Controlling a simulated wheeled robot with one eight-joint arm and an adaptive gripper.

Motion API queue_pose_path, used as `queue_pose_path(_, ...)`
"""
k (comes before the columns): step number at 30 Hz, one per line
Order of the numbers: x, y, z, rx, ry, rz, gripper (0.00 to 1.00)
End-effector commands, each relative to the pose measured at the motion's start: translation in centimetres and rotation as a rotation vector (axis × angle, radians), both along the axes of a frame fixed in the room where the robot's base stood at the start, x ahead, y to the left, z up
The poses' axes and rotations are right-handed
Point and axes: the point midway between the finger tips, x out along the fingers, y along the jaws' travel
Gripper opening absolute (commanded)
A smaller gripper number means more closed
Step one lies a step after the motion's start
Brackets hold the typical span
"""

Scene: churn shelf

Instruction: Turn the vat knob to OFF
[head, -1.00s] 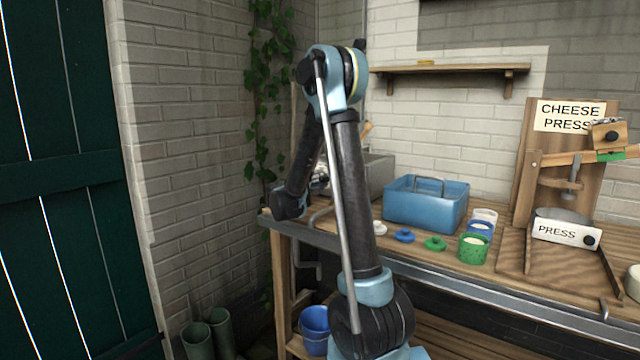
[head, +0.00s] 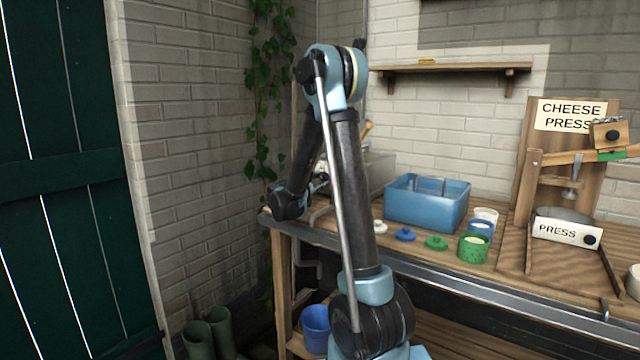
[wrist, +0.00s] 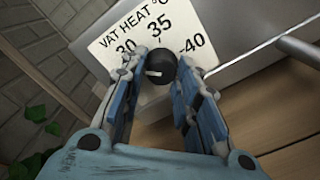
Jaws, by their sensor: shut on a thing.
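The vat knob (wrist: 160,66) is black and round with a white pointer mark on its face. It sits on a white plate (wrist: 110,45) reading "VAT HEAT °C" with 30, 35 and 40. In the wrist view the pointer mark lies toward the left of the knob. My gripper (wrist: 159,68) is shut on the knob, one blue finger on each side. No OFF mark shows; part of the plate is behind the fingers. In the head view my gripper is at the bench's left end, mostly hidden by my arm, and the knob cannot be made out.
A grey metal vat (head: 376,170) stands behind my arm. A blue tub (head: 426,205), small lids and a green pot (head: 473,248) stand on the bench to the right. A metal bar (wrist: 298,48) is right of the knob. A brick wall is at left.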

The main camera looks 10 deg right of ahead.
Motion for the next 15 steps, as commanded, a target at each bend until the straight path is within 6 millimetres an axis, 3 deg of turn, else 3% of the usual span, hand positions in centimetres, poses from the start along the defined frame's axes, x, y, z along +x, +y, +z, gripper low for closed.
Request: queue_pose_path(15, -0.20, -0.32, -0.18, -0.341, 0.342, -0.003, 0.05)
